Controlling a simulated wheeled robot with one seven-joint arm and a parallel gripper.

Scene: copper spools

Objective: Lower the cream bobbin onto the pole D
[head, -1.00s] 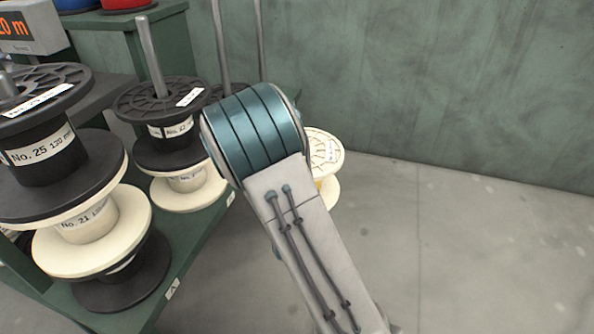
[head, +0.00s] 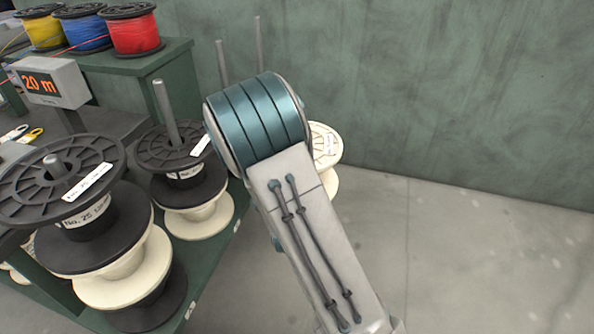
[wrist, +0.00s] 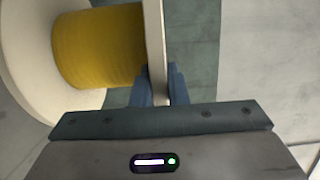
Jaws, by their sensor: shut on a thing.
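The cream bobbin (head: 324,147) shows in the head view just right of my arm's teal joint, which covers part of it. In the wrist view the bobbin (wrist: 25,50) is large, with yellow winding (wrist: 100,47) between cream flanges. My gripper (wrist: 161,88) is shut on the edge of its near flange. Two bare poles, one on the left (head: 222,65) and one on the right (head: 259,45), rise behind my arm at the rack's far end. Their letters are hidden, so I cannot tell which is pole D. The gripper is hidden in the head view.
The green rack (head: 215,262) carries stacks of black spools (head: 95,190) and cream spools (head: 195,218) on the left. Another pole (head: 165,110) stands through the second stack. A 20 m display (head: 52,83) and coloured spools are behind. Open floor (head: 470,260) lies right.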

